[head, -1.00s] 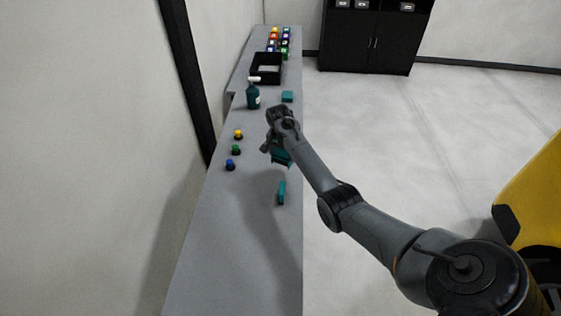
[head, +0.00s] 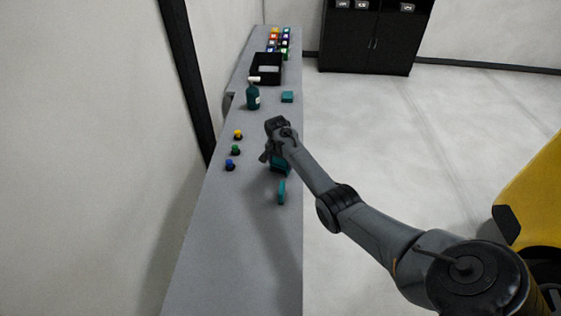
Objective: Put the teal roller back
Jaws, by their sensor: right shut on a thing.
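My right gripper (head: 275,157) is over the right part of the long grey bench, pointing down. It is shut on a teal thing (head: 280,169), which I take to be the teal roller; my gripper and wrist hide most of it. The teal thing is low, close to the bench top; I cannot tell whether it touches. A slim teal tool (head: 281,191) lies on the bench just nearer than it, near the right edge. My left gripper is not in view.
The grey bench (head: 225,255) has free room at its near end. Blue (head: 230,165), green (head: 236,150) and yellow (head: 238,134) knobs stand left of my gripper. Beyond are a dark spray bottle (head: 253,98), teal block (head: 288,97) and black bin (head: 281,76). A yellow body (head: 535,195) stands right.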

